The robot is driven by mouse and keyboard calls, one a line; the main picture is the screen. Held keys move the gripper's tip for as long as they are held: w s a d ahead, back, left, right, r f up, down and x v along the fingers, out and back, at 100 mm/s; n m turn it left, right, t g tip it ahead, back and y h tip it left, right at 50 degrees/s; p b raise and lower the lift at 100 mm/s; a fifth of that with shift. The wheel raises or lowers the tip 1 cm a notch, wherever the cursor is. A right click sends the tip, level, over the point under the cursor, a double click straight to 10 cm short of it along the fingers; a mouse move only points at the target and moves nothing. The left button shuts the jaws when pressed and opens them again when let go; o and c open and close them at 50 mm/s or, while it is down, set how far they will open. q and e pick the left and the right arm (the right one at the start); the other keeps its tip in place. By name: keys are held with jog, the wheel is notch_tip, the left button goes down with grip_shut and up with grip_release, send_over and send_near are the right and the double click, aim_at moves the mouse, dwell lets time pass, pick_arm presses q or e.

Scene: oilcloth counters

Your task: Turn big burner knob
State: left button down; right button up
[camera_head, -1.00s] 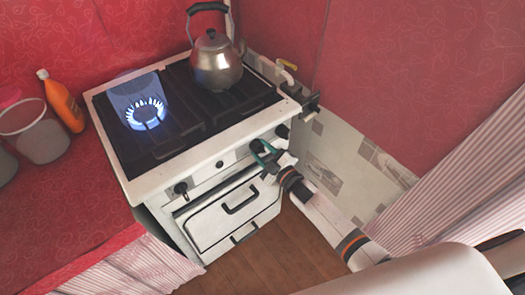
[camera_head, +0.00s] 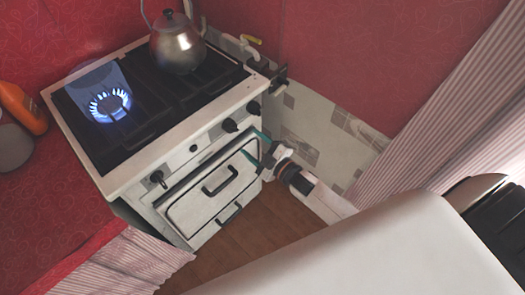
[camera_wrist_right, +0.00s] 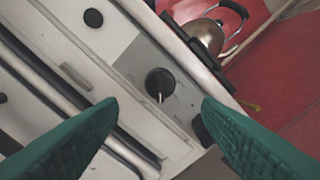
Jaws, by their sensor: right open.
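The white stove (camera_head: 190,160) has a row of dark knobs on its front panel. One knob (camera_head: 158,178) is at the left end. Two more, an inner right knob (camera_head: 230,125) and an outer right knob (camera_head: 253,107), are at the right. My right gripper (camera_head: 252,146) has teal fingers and is open and empty, just in front of and below the right knobs. In the right wrist view a round knob with a pale pointer mark (camera_wrist_right: 160,84) lies centred ahead of the open fingers, apart from them. Another knob is partly hidden by the right finger. My left gripper is out of view.
A blue flame burns on the left burner (camera_head: 110,105). A metal kettle (camera_head: 178,45) stands at the back right of the hob. The oven door handle (camera_head: 220,180) sticks out below the knobs. A red counter (camera_head: 50,190) is at the left.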

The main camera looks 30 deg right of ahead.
jog(key=shift+v, duration=2)
dwell(0.5)
